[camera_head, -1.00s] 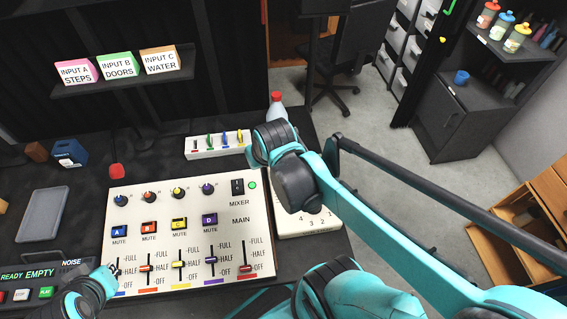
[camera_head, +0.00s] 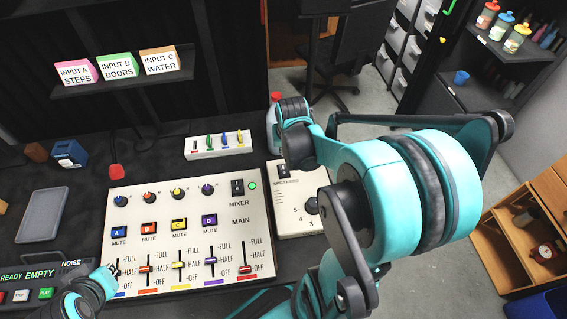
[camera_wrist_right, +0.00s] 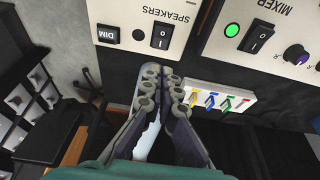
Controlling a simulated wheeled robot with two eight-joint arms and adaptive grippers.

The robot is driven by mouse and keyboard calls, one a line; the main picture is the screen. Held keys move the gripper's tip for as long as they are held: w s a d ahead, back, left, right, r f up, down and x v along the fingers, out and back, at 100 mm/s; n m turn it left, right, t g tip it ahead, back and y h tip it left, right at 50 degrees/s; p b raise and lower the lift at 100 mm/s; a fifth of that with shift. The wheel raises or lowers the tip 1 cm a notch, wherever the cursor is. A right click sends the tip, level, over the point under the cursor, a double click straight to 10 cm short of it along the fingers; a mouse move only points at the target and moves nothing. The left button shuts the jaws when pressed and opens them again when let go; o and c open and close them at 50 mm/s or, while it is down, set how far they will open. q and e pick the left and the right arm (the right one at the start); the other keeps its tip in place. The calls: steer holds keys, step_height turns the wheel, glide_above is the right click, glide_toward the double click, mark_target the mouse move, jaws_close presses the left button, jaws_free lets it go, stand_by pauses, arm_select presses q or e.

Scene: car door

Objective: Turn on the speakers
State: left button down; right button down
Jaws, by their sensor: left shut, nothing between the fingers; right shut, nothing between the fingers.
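The speakers box (camera_head: 296,222) is a cream panel to the right of the mixer (camera_head: 165,215). Its black SPEAKERS rocker switch (camera_head: 283,171) shows at its top, and also in the right wrist view (camera_wrist_right: 161,36). There a small dark, unlit lamp (camera_wrist_right: 139,34) sits between that switch and the DIM switch (camera_wrist_right: 108,34). My right gripper (camera_wrist_right: 163,76) is shut and empty, its tips below the speakers switch in that picture. In the head view its fingers are hidden by my wrist. My left gripper (camera_head: 113,272) is shut at the mixer's lower left, by the leftmost slider.
The mixer switch (camera_head: 237,187) has a lit green lamp (camera_head: 252,185) beside it. A small white box with coloured levers (camera_head: 218,145) stands behind the mixer. A bottle with a red cap (camera_head: 275,98) is partly hidden by my right wrist. A noise panel (camera_head: 45,280) lies lower left.

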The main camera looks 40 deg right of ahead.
mark_target(283, 166)
steer(key=b+x, duration=0.6)
steer(key=x, duration=0.8)
steer(key=shift+a+b, duration=0.1)
steer(key=shift+b, duration=0.2)
